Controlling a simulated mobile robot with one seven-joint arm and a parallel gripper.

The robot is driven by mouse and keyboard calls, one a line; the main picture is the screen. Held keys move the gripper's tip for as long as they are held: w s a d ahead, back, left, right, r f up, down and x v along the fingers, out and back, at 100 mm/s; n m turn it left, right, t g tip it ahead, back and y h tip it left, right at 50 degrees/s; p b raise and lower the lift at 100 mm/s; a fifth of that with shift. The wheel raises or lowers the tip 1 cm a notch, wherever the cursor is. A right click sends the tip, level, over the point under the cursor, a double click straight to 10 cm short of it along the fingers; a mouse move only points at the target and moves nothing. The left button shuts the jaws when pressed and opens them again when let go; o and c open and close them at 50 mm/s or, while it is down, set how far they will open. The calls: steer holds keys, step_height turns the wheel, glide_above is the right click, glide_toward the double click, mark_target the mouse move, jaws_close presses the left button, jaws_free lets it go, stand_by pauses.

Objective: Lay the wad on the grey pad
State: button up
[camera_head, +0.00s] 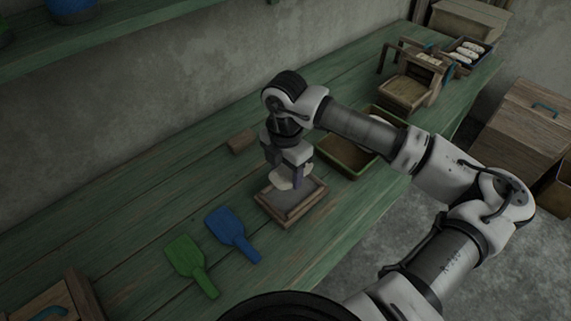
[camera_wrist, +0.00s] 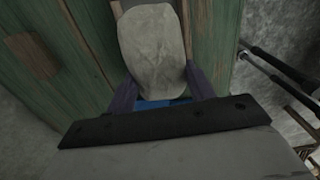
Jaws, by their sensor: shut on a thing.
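The wad (camera_wrist: 152,45) is a pale, rounded lump between the fingers of my gripper (camera_wrist: 162,90) in the wrist view. In the head view my gripper (camera_head: 298,177) points down over the grey pad (camera_head: 291,203), shut on the wad (camera_head: 281,183), which shows as a pale edge beside the fingers. The grey pad lies inside a shallow wooden frame (camera_head: 290,222) on the green bench. The wad and fingers cover part of the pad. I cannot tell whether the wad touches it.
A blue paddle (camera_head: 232,232) and a green paddle (camera_head: 190,262) lie left of the frame. A small wooden block (camera_head: 240,141) lies behind it. The bench's left middle is clear.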

steer(key=shift+w+d+f, duration=0.2)
steer(key=shift+w+f, duration=0.05)
steer(key=shift+f, duration=0.05)
step_height(320, 180, down, 4)
steer(key=b, duration=0.2)
steer(key=shift+b, duration=0.35)
steer(key=shift+f+b, duration=0.45)
steer(key=shift+b, duration=0.15)
steer(key=shift+b, duration=0.35)
steer(key=o, duration=1.4)
steer(key=shift+r, duration=0.1)
steer(key=shift+r+p, duration=1.55)
steer(key=shift+r, duration=2.4)
